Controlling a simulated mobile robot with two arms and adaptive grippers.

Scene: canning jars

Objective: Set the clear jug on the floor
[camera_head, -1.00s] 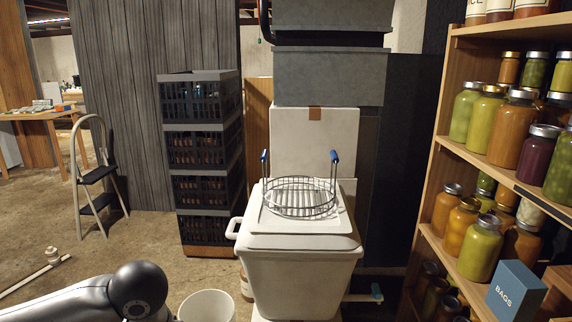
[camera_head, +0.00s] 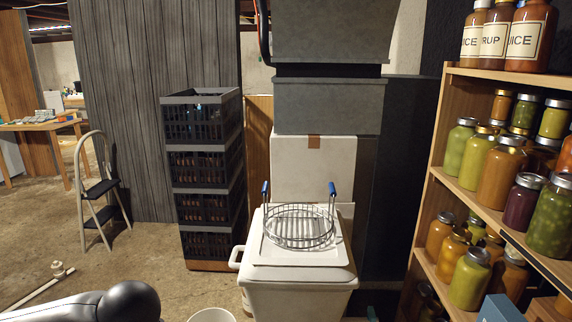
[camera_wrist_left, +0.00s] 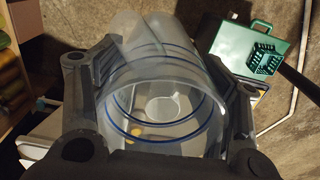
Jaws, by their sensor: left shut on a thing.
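The clear jug (camera_wrist_left: 150,122) fills the middle of the left wrist view, with blue rings around its see-through wall. I look down along it. My left gripper (camera_wrist_left: 155,65) is shut on it, with a dark finger on each side. In the head view only my dark, rounded left arm shows at the bottom left; the jug and the left gripper are out of that picture. The concrete floor (camera_head: 135,262) is open at the left of the head view. My right gripper is in neither view.
A white bin (camera_head: 300,298) with a wire rack (camera_head: 300,228) on top stands in the middle. Stacked black crates (camera_head: 203,175), a step stool (camera_head: 98,190) and a jar shelf (camera_head: 448,155) surround it. A white pail (camera_head: 212,315) and a green case (camera_wrist_left: 235,50) are low down.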

